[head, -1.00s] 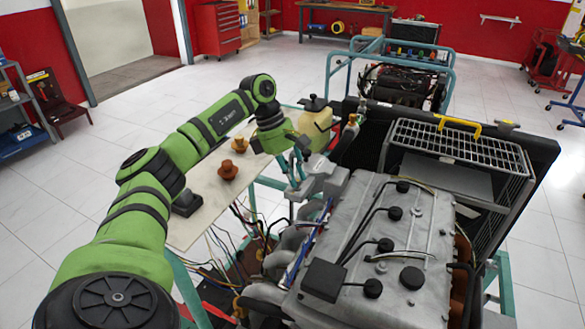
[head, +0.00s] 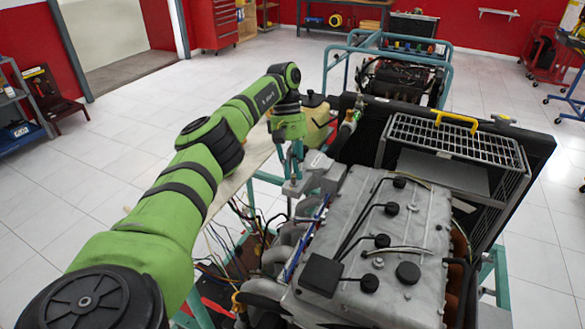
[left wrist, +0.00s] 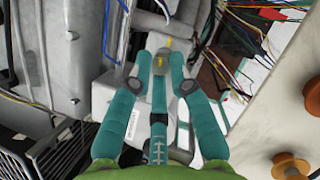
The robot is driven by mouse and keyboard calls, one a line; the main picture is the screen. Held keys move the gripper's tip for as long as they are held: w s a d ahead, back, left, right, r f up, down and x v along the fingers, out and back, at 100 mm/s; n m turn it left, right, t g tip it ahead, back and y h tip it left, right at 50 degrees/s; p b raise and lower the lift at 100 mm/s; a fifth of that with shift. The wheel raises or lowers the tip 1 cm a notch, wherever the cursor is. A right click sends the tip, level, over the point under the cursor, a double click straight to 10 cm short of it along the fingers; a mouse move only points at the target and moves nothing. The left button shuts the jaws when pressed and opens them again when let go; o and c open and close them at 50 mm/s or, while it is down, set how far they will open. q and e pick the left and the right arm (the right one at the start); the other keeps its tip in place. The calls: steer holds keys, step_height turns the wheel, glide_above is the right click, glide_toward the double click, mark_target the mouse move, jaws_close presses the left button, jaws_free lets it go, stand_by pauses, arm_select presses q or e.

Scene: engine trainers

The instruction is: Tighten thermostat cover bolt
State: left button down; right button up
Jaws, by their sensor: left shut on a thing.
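The engine (head: 400,220) with its grey top stands at the right in the head view. A grey housing (head: 328,175) projects from its upper left corner; I take it for the thermostat area. My left gripper (head: 293,186) points down beside this housing, its teal fingers close together. In the left wrist view the fingers (left wrist: 160,66) converge on a small grey part with yellow marks (left wrist: 160,62). The gripper is shut on it; it may be the thermostat cover bolt, but the fingers hide most of it. My right gripper is not in view.
A pale tabletop (head: 228,190) lies behind my left arm; orange-brown knobs (left wrist: 290,165) show on it in the wrist view. Loose coloured wires (head: 225,255) hang left of the engine. A beige tank (head: 316,118) and black radiator (head: 365,110) stand close behind the gripper.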

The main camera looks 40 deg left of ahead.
arm_select(q)
steer(key=shift+d+f+m+g, duration=0.15)
steer(key=shift+m+g, duration=0.35)
steer(key=shift+m, duration=0.6)
steer(key=c, duration=1.3)
jaws_free()
steer(key=shift+o, duration=0.6)
steer(key=shift+s+d, duration=0.1)
steer(key=shift+s, duration=0.05)
steer(key=shift+y, duration=0.3)
